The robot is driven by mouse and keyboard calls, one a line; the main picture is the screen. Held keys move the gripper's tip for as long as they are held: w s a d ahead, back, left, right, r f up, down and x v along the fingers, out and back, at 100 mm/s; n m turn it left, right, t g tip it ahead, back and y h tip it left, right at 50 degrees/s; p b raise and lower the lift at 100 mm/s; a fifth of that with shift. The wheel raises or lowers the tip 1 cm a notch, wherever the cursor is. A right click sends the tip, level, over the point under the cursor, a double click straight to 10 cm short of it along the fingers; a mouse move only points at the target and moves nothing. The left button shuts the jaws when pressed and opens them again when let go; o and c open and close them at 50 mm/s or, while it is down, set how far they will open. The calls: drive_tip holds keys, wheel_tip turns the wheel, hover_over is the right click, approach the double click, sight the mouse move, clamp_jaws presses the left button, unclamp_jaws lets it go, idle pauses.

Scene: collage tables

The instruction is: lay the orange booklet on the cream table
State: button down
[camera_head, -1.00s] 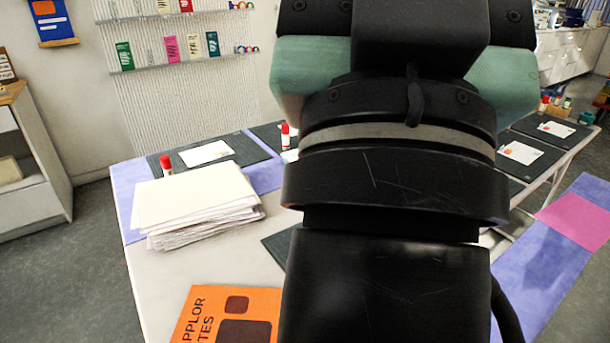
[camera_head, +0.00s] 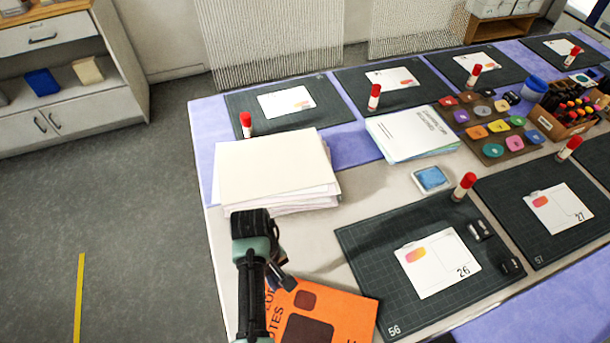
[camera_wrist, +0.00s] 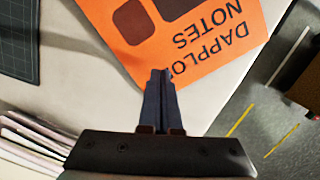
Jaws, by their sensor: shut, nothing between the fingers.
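The orange booklet (camera_head: 342,308) lies flat on the pale, cream-coloured table (camera_head: 390,190), near its left edge. Its lower part is cut off by the head view, and my arm covers its left side. In the wrist view the booklet (camera_wrist: 195,50) shows dark lettering and dark rounded squares, and one corner reaches the table's edge. My gripper (camera_wrist: 160,78) is shut and empty, its fingertips over the booklet's border. I cannot tell if they touch it. In the head view my gripper (camera_head: 285,280) is small and partly hidden.
A paper stack (camera_head: 275,168) stands behind the booklet. A dark cutting mat (camera_head: 380,245) with a card and a red-capped glue stick (camera_head: 464,187) lies to the right. More mats, a paint palette (camera_head: 487,125) and a marker box (camera_head: 565,110) fill the far side. Floor lies left.

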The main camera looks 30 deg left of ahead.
sight(306, 339)
drive_tip(key=s+d+p, duration=0.1)
drive_tip(key=d, duration=0.3)
drive_tip(key=s+d+p, duration=0.2)
drive_tip(key=d, duration=0.2)
drive_tip(key=s+d+p, duration=0.1)
drive_tip(key=s+d, duration=0.1)
drive_tip(key=d, duration=0.2)
drive_tip(key=shift+s+f+p, duration=0.1)
drive_tip(key=shift+p, duration=0.3)
drive_tip(key=shift+a+f, duration=0.25)
drive_tip(key=shift+f, duration=0.6)
drive_tip(key=shift+f, duration=0.1)
